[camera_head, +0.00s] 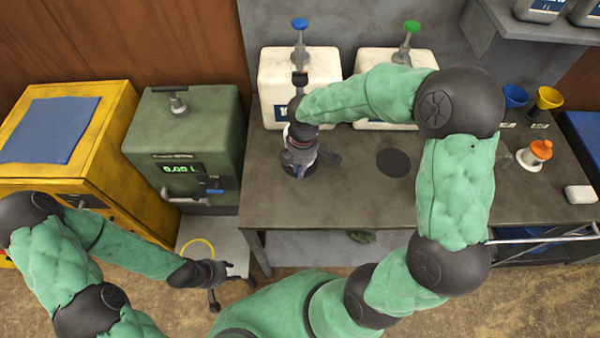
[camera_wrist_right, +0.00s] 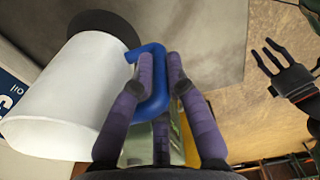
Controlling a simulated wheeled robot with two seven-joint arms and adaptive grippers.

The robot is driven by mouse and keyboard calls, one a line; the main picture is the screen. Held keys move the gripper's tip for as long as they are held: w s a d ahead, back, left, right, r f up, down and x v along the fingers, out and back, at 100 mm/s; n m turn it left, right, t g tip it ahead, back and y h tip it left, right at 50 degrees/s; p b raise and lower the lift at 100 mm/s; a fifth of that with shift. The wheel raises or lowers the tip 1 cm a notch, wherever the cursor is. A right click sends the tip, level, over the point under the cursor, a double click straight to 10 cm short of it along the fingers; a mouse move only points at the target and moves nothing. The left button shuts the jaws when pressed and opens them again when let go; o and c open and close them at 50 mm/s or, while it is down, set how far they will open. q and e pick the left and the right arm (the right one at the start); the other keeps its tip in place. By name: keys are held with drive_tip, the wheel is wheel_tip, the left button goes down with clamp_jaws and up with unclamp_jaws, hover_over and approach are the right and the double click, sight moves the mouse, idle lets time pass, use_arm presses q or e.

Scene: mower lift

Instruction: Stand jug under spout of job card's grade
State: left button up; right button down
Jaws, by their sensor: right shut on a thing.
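The white jug (camera_wrist_right: 75,95) with a blue handle (camera_wrist_right: 155,85) fills the left of the right wrist view. My right gripper (camera_wrist_right: 160,65) is shut on that handle; in the head view the gripper (camera_head: 300,155) mostly hides the jug. The jug's base is at a dark round pad on the bench (camera_wrist_right: 108,25); I cannot tell whether it touches. Behind it stands a white oil canister with a blue pump (camera_head: 300,25). A second canister with a green pump (camera_head: 411,27) is to its right. My left gripper (camera_head: 213,290) is low at left, empty and open. I cannot make out a job card.
A bare dark pad (camera_head: 393,163) lies before the green-pump canister. A green machine with a lit display (camera_head: 180,168) and a yellow cabinet (camera_head: 110,130) stand at left. Blue and yellow funnels (camera_head: 549,98) and an orange-topped bottle (camera_head: 537,154) are at right. The bench front (camera_head: 330,205) is clear.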

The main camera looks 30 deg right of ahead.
drive_tip(key=shift+w+d+f+b, duration=0.1)
drive_tip(key=shift+w+f+b, duration=0.1)
drive_tip(key=shift+f, duration=0.45)
drive_tip(key=shift+w+f+b, duration=0.1)
drive_tip(key=shift+f+b, duration=0.1)
drive_tip(key=shift+f, duration=0.45)
drive_tip(key=shift+w+d+f+b, duration=0.1)
drive_tip(key=shift+f+b, duration=0.1)
drive_tip(key=shift+f, duration=0.45)
drive_tip(key=shift+f, duration=0.2)
drive_tip(key=c, duration=1.2)
unclamp_jaws()
drive_tip(key=shift+c, duration=0.2)
drive_tip(key=shift+r, duration=0.25)
wheel_tip(320, 180, up, 12)
drive_tip(key=p, duration=0.3)
drive_tip(key=shift+d+f, duration=0.1)
drive_tip(key=shift+d, duration=0.05)
